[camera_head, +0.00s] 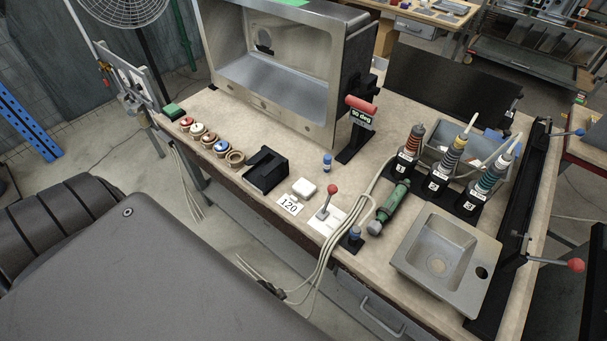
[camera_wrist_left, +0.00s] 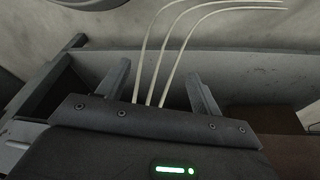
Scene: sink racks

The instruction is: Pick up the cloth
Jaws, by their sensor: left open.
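I cannot pick out a cloth for certain. My left gripper (camera_wrist_left: 160,70) shows only in the left wrist view. Its two fingers are apart, with nothing seen gripped. Pale cables (camera_wrist_left: 165,60) pass through the view between the fingers; I cannot tell how near they are. My right gripper is not in view.
The workbench (camera_head: 240,125) carries a steel sink box (camera_head: 285,75), a black holder (camera_head: 266,171), a red-knobbed lever (camera_head: 331,190), a green cylinder (camera_head: 393,201), several upright coil stands (camera_head: 437,180) and a small sink (camera_head: 443,255). Cables (camera_head: 325,245) hang over the front edge.

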